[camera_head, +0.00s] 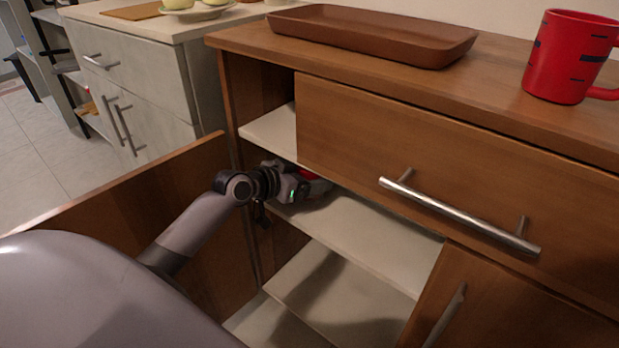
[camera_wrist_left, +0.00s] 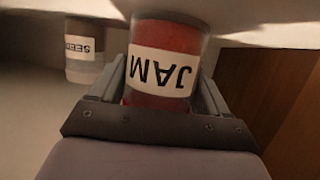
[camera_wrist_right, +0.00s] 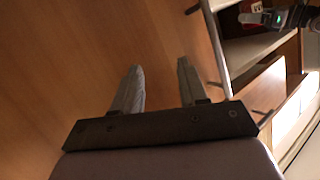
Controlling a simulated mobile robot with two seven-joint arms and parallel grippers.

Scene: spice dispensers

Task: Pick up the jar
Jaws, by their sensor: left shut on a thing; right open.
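A red jar labelled JAM (camera_wrist_left: 163,70) is between the fingers of my left gripper (camera_wrist_left: 160,95), which is shut on it. In the left wrist view the label appears upside down. In the head view my left gripper (camera_head: 305,187) reaches into the open cabinet, above a pale shelf, and only a bit of the red jar (camera_head: 308,174) shows. My right gripper (camera_wrist_right: 160,85) is open and empty, with a wooden cabinet front beyond its fingers.
A second jar labelled SEED (camera_wrist_left: 84,50) is left of the jam jar in the left wrist view. The cabinet shelf (camera_head: 365,240) has a drawer with a metal handle (camera_head: 455,213) to its right. An open door (camera_head: 150,185) stands at the left. A brown tray (camera_head: 375,35) and red mug (camera_head: 568,58) are on top.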

